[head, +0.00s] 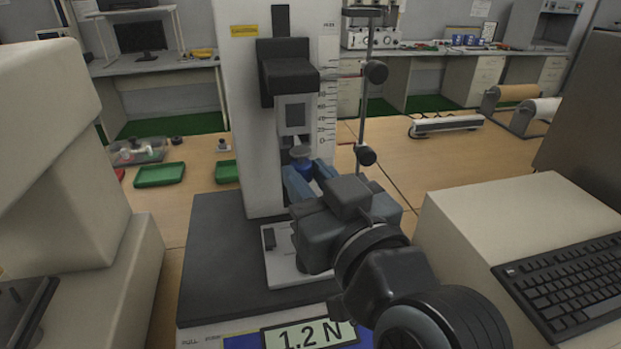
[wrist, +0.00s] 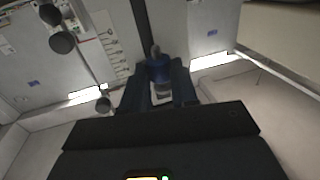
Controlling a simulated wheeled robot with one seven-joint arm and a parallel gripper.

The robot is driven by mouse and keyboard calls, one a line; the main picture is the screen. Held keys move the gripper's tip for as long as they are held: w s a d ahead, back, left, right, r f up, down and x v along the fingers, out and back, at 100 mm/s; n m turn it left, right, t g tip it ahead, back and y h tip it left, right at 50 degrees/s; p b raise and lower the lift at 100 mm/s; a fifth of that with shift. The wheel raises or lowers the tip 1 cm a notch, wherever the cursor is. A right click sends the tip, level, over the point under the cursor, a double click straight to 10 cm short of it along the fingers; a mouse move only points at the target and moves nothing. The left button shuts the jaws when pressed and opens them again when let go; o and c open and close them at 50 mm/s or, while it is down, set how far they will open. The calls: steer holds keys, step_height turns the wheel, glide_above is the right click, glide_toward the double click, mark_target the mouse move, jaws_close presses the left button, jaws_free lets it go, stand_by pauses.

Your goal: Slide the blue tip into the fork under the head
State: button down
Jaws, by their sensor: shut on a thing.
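The blue tip (head: 303,170) has a grey disc-shaped top and is upright between the blue fingers of my gripper (head: 308,184). It also shows in the wrist view (wrist: 159,70), with a grey stem above its blue body and a finger on each side. The dark head (head: 288,76) sits on the test stand's white column. Beneath it hangs a grey block (head: 293,113) with a square dark window. The tip's top is just below this block. The fork's slot is not clear, and I cannot tell whether the tip touches it.
A white plate (head: 297,269) lies on the dark base (head: 232,250) below the gripper. A vertical rod with black knobs (head: 367,155) stands right of the column. A large pale case (head: 500,220) is close on the right. The display reads 1.2 N (head: 310,337).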

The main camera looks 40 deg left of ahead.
mark_target(311, 175)
steer(key=shift+w+a, duration=0.15)
steer(key=shift+a, duration=0.05)
steer(key=shift+w+a, duration=0.25)
steer(key=shift+w+a, duration=0.4)
steer(key=shift+a, duration=0.1)
stand_by(0.4)
steer(key=shift+w+a+r+b, duration=0.25)
steer(key=shift+w+a+b, duration=0.05)
steer(key=shift+b, duration=0.15)
stand_by(0.5)
steer(key=shift+w+a+f, duration=0.4)
steer(key=shift+a, duration=0.2)
steer(key=shift+s+d+r, duration=0.15)
steer(key=shift+s, duration=0.05)
steer(key=shift+w, duration=0.1)
steer(key=shift+v, duration=1.1)
steer(key=shift+s+d, duration=0.2)
steer(key=shift+s, duration=0.15)
